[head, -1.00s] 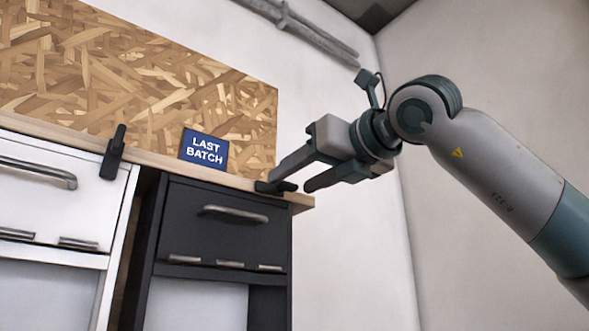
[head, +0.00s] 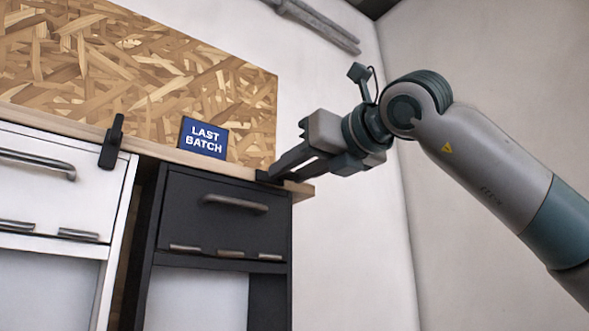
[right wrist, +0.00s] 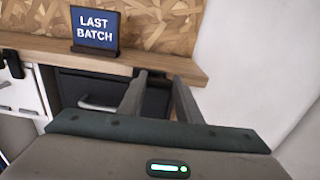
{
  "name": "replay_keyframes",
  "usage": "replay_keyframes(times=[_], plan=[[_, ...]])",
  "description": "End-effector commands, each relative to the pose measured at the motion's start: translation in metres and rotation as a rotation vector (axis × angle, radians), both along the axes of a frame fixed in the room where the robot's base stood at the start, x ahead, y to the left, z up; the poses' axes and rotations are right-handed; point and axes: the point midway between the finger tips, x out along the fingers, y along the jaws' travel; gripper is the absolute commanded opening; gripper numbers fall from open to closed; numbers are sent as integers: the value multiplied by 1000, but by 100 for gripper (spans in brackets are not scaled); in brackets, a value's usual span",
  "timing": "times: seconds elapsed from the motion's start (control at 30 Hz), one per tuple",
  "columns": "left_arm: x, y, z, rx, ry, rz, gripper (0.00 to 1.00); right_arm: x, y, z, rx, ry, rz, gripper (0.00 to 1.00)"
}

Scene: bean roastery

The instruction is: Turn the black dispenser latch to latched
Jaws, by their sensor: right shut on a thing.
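The black dispenser (head: 225,215) hangs under the wooden shelf, with a grey handle on its front. Its black latch (head: 263,177) is at the shelf's front edge, above the dispenser's right part. It seems to lie sideways rather than upright, and my fingers hide much of it. My right gripper (head: 284,174) reaches in from the right and is shut on this latch. In the right wrist view the two fingers (right wrist: 158,95) extend to the shelf edge; the latch between them is hard to make out. My left gripper is not in view.
A white dispenser (head: 60,190) stands to the left, with an upright black latch (head: 112,142). A blue "LAST BATCH" sign (head: 204,138) stands on the wooden shelf (head: 165,153) close to the gripper. Free space lies right of the shelf's end, before the bare wall.

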Motion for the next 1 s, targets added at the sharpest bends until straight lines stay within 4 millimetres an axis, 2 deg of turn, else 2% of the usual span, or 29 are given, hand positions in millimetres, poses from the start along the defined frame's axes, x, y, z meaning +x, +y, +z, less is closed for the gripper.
replay_keyframes(times=[0.37, 1.0], plan=[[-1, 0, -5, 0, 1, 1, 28, -1, 0, 0, -120, -90, -1, 9], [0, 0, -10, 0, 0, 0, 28, -2, 2, 1, -582, -428, 0, 9]])
